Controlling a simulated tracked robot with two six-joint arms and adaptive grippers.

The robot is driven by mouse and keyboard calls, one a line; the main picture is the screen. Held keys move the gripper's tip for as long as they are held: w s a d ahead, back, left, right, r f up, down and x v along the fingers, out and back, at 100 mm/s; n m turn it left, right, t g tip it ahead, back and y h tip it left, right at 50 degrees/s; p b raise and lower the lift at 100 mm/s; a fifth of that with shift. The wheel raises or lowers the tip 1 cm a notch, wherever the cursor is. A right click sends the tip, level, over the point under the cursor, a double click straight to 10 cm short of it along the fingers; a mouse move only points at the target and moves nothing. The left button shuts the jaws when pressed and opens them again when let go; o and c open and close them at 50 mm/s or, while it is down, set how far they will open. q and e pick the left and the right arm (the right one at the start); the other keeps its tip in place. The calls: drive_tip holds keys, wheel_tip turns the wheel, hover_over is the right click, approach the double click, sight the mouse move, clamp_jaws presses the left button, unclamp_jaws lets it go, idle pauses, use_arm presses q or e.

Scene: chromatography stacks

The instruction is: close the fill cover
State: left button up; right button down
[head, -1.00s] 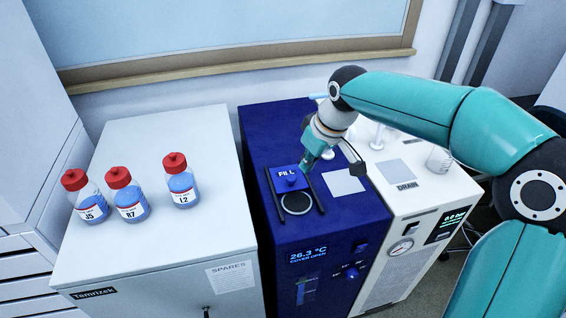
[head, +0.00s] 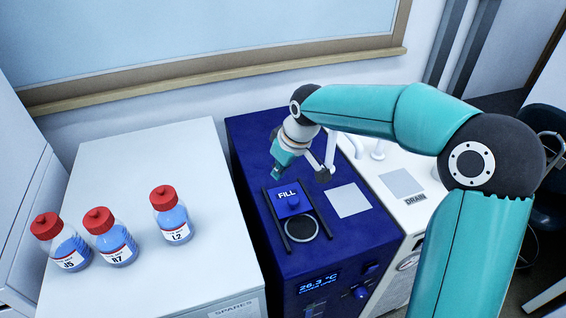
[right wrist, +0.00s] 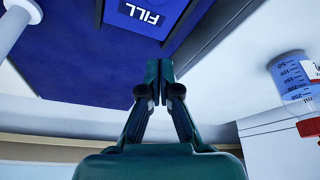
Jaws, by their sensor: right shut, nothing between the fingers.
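The blue fill cover (head: 278,207), labelled FILL and bearing a round blue knob (head: 294,202), sits at the back of two dark rails. The round fill opening (head: 301,229) shows uncovered in front of it. In the right wrist view the cover (right wrist: 170,14) is at the top, its label upside down. My right gripper (head: 275,177) is shut and empty, above the blue unit's top just behind the cover. Its closed fingertips (right wrist: 160,72) point toward the cover's edge; I cannot tell whether they touch anything. My left gripper is not in view.
Three red-capped bottles of blue liquid (head: 115,243) stand on the white cabinet (head: 150,285) at left. A pale square (head: 349,200) lies right of the rails. The white unit marked DRAIN (head: 415,199) adjoins at right. A wall is behind.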

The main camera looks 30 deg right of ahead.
hover_over(281, 200)
drive_tip(key=w, duration=0.2)
wheel_tip(281, 200, down, 5)
drive_tip(key=shift+s+r, duration=0.1)
drive_tip(key=shift+r, duration=0.05)
drive_tip(key=s, duration=0.3)
drive_tip(key=shift+d+p, duration=0.3)
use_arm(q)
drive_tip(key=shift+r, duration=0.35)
use_arm(e)
drive_tip(key=shift+s+f, duration=0.2)
drive_tip(key=shift+f, duration=0.05)
